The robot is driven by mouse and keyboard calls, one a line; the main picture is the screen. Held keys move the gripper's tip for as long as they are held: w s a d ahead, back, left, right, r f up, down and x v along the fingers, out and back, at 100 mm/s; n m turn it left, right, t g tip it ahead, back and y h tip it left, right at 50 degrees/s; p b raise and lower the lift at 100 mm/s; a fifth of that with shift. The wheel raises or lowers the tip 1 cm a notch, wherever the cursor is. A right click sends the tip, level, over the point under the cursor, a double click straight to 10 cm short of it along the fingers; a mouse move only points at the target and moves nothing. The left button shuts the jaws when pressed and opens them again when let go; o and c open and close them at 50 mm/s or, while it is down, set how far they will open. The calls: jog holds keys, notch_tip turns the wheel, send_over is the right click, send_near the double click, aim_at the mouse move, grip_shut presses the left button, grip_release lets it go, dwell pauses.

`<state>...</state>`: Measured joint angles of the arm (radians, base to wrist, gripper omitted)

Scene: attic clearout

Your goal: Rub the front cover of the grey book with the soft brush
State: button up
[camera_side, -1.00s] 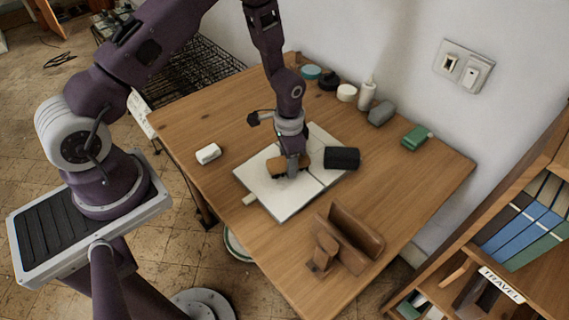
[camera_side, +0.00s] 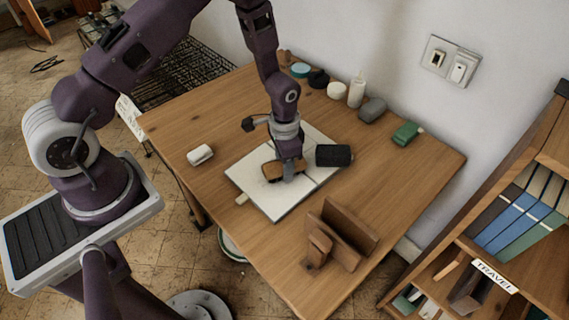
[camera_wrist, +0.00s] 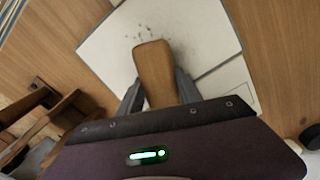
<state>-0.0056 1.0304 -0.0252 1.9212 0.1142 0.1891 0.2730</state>
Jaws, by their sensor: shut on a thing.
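The pale grey book (camera_side: 281,207) lies flat on the wooden table. In the wrist view its pale surface (camera_wrist: 112,42) has a patch of small dark specks and a straight line across it. My gripper (camera_side: 289,176) is over the book, shut on the soft brush (camera_side: 272,172). In the wrist view the brush's brown wooden back (camera_wrist: 154,72) sits between the fingers of my gripper (camera_wrist: 157,92). The brush is low over the book, near the specks. Its bristles are hidden, so contact cannot be told for certain.
A black block (camera_side: 333,155) lies at the book's right edge. A brown wooden stand (camera_side: 345,232) is at the table's front. A white block (camera_side: 200,154) lies left. Jars, a white bottle (camera_side: 356,93), a grey block (camera_side: 371,110) and a green block (camera_side: 406,133) line the back.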

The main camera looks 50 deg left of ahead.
aim_at(269, 174)
jog(key=shift+s, duration=1.2)
jog(key=shift+s, duration=1.35)
jog(key=shift+s+f, duration=0.1)
jog(key=shift+s, duration=1.2)
notch_tip(269, 174, up, 6)
